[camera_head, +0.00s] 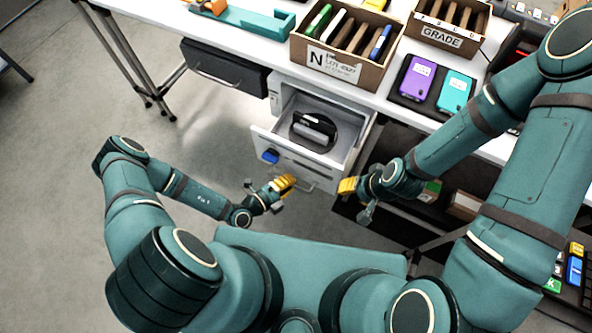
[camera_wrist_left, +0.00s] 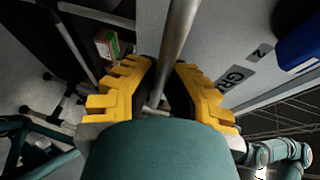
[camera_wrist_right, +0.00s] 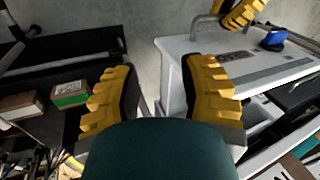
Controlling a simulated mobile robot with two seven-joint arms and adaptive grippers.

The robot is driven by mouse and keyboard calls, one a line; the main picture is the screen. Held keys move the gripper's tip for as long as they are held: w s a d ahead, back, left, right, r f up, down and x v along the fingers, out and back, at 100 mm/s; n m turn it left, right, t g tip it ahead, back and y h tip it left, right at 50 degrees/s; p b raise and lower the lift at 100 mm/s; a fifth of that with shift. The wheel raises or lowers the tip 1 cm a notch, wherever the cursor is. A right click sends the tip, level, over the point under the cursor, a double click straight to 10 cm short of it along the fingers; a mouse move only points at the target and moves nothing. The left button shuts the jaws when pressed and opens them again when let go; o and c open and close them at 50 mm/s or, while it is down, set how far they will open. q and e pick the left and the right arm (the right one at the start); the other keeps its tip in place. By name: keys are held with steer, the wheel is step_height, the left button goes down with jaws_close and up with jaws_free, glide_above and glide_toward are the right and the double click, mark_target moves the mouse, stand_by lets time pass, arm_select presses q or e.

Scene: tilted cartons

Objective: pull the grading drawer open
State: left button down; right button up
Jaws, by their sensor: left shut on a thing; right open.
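The grading drawer (camera_head: 312,164) is light grey and stands pulled out of its cabinet under the table, its inside showing from above. A dark device on a round black base (camera_head: 314,128) lies in it. My left gripper (camera_head: 286,184) is at the drawer's front, shut on its metal bar handle (camera_wrist_left: 177,45), which runs between the yellow fingers in the left wrist view. The front also bears a partly seen label (camera_wrist_left: 236,80) and a blue part (camera_head: 270,156). My right gripper (camera_head: 347,186) is open and empty, just right of the drawer front.
A dark drawer (camera_head: 222,75) hangs shut to the left. On the white table stand the N carton (camera_head: 334,66), the GRADE carton (camera_head: 442,40), and purple (camera_head: 416,78) and teal (camera_head: 455,91) devices. A dark lower shelf lies right of the drawer. The floor at left is clear.

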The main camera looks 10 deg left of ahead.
arm_select(q)
steer(key=shift+s+a, duration=0.3)
steer(key=shift+s, duration=0.65)
steer(key=c, duration=1)
jaws_free()
steer(key=v, duration=1.2)
